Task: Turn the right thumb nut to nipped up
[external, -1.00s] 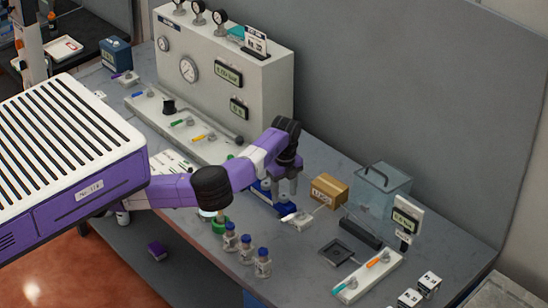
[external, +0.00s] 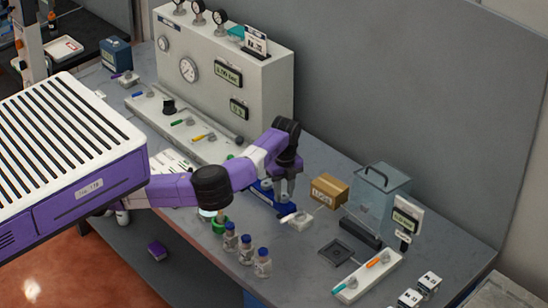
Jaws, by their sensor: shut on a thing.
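A blue dispenser fixture (external: 262,194) stands on the grey bench, with its right part under my gripper. My gripper (external: 285,197) points down over that right part. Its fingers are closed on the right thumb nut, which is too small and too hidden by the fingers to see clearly. I cannot read how far the nut is turned. The left thumb nut cannot be made out behind my arm.
A small white block (external: 297,221) sits just in front of the fixture. A cardboard box (external: 328,190) and a clear lidded case (external: 380,187) stand to the right. Several vials (external: 246,250) stand in front. A tall gauge panel (external: 215,65) stands behind left.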

